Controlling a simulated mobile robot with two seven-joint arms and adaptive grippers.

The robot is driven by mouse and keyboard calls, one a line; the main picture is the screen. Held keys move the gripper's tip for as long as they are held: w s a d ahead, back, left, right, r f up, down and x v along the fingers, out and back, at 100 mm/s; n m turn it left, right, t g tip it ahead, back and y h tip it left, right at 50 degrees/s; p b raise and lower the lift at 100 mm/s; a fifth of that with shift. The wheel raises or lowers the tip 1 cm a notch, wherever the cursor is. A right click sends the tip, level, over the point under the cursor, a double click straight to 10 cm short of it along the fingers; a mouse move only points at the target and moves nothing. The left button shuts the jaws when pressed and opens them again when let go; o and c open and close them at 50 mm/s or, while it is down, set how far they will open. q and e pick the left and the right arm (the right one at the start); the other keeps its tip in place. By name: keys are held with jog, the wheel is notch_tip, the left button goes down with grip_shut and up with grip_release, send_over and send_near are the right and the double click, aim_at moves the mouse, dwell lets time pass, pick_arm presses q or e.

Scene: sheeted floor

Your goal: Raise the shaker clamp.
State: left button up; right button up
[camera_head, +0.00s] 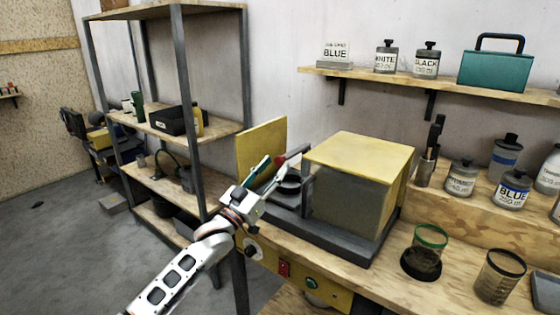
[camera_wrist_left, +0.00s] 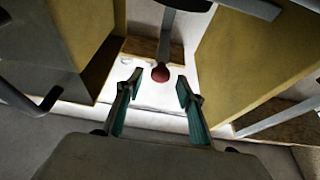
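The shaker is a yellow-topped box (camera_head: 365,155) on the workbench, with its yellow door (camera_head: 262,146) standing open at its left. Beside the opening are dark round plates (camera_head: 290,186), partly hidden by my gripper. In the left wrist view a red ball knob (camera_wrist_left: 160,73) sits on the end of a grey lever (camera_wrist_left: 167,38), which I take to be the clamp's handle. My left gripper (camera_head: 272,168) is at the shaker's open side. In the wrist view its teal-padded fingers (camera_wrist_left: 158,92) are apart, with the knob just beyond and between their tips, apparently not touched. My right gripper is not in view.
The open door and the box stand close around my left gripper. A green-rimmed cup (camera_head: 428,252) and another cup (camera_head: 499,277) stand on the bench at right. A metal shelf rack (camera_head: 178,75) stands at left. Paint bottles line the wall shelf (camera_head: 440,84).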

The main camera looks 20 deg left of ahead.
aim_at(278, 162)
pick_arm(q)
jog(key=shift+x, duration=1.15)
jog(key=shift+w+d+r, duration=0.2)
jog(key=shift+w, duration=0.25)
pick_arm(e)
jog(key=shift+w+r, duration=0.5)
